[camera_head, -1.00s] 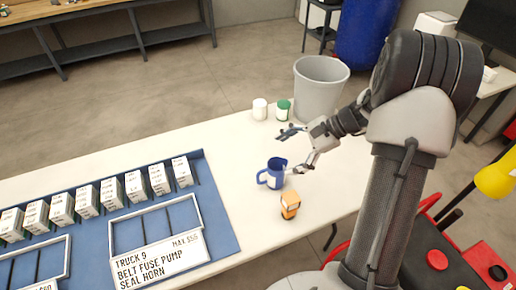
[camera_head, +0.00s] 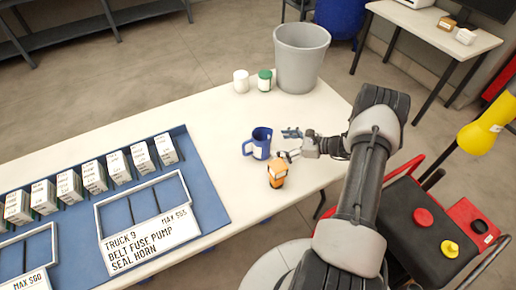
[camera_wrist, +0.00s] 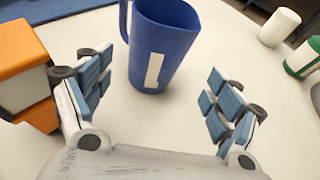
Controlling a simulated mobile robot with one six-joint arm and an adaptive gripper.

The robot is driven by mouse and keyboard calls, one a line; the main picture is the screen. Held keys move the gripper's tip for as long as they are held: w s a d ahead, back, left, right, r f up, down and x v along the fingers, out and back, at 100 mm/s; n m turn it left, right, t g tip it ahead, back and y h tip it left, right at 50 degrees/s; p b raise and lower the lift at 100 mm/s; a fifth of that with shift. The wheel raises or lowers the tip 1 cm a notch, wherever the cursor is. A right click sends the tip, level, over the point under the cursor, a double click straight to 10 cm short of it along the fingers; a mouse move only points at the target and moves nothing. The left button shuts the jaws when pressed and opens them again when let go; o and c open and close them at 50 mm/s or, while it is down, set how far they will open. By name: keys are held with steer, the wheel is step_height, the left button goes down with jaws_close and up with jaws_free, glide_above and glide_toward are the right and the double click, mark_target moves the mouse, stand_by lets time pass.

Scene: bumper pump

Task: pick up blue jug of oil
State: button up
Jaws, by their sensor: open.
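The blue jug (camera_head: 260,142) stands upright on the white table, with its handle on the left and a pale label on its side. In the wrist view the jug (camera_wrist: 163,45) is just ahead of my gripper (camera_wrist: 157,98), roughly between the lines of the two fingers but beyond the fingertips. My gripper (camera_head: 289,143) is open and empty, low over the table to the right of the jug in the head view. The jug's base shows clear of both fingers in the wrist view.
An orange and white box (camera_head: 277,174) stands close beside my gripper, at the left finger in the wrist view (camera_wrist: 22,70). A white container (camera_head: 241,81), a green-lidded container (camera_head: 265,80) and a grey bin (camera_head: 301,60) stand at the back. A blue tray (camera_head: 212,203) with several boxes lies left.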

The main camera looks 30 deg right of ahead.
mark_target(260, 145)
steer(key=x, duration=0.4)
steer(key=shift+b, duration=0.3)
steer(key=x, duration=0.1)
steer(key=b+x, duration=0.1)
steer(key=x, duration=0.3)
steer(key=shift+s+a+f+b, duration=0.15)
steer(key=shift+s+a+b, duration=0.05)
steer(key=shift+a+b, duration=0.15)
steer(key=c, duration=1.3)
